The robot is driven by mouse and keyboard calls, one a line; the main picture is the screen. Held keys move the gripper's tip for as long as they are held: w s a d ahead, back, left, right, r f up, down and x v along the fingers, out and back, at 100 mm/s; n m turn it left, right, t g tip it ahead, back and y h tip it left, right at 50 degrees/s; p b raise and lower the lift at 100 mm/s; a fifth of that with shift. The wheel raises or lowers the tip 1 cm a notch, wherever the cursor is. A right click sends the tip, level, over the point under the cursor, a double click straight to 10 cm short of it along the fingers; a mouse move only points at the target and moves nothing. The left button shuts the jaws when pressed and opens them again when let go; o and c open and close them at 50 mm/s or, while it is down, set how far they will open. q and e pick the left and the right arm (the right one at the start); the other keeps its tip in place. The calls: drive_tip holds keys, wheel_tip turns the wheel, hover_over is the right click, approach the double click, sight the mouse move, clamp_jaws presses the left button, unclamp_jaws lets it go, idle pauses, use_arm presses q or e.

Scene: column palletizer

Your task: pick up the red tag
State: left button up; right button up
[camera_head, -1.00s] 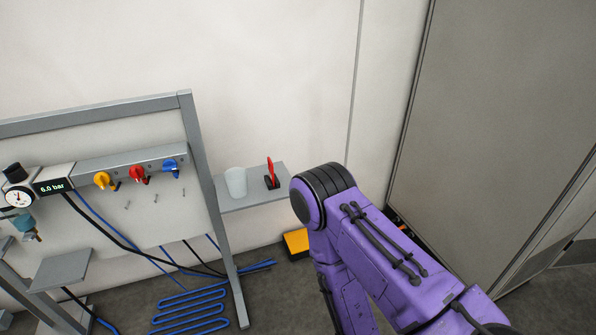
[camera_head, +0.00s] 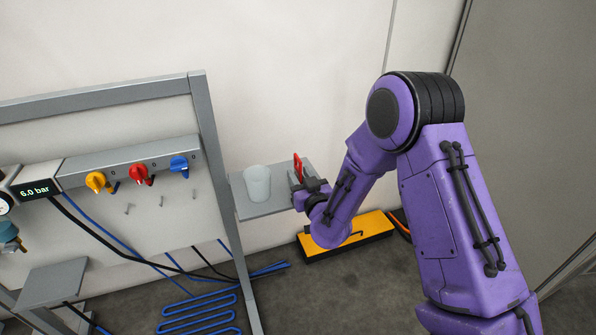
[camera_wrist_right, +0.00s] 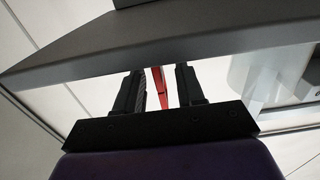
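The red tag (camera_head: 298,167) stands upright on a small grey shelf (camera_head: 262,209) beside the panel frame. My right gripper (camera_head: 301,180) has reached the tag from the right, at the shelf's right end, and partly hides its lower part. In the right wrist view the two dark fingers (camera_wrist_right: 158,80) are apart, and a thin red strip of the tag (camera_wrist_right: 160,92) shows in the gap between them. Clear space shows on both sides of the strip, so the fingers look open around it. My left gripper is in neither view.
A translucent white cup (camera_head: 257,184) stands on the shelf just left of the tag. A yellow box (camera_head: 375,226) lies on the floor below. A panel with coloured valve knobs (camera_head: 140,174) is at left; a tall grey cabinet (camera_head: 530,110) is at right.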

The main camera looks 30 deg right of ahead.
sight(296, 165)
drive_tip(key=x, duration=0.4)
drive_tip(key=shift+w+d+f, duration=0.1)
drive_tip(key=shift+f, duration=0.05)
clamp_jaws()
drive_tip(key=shift+r, duration=0.25)
drive_tip(key=p+v, duration=0.4)
drive_tip(key=v, duration=1.4)
drive_tip(key=shift+r, duration=0.55)
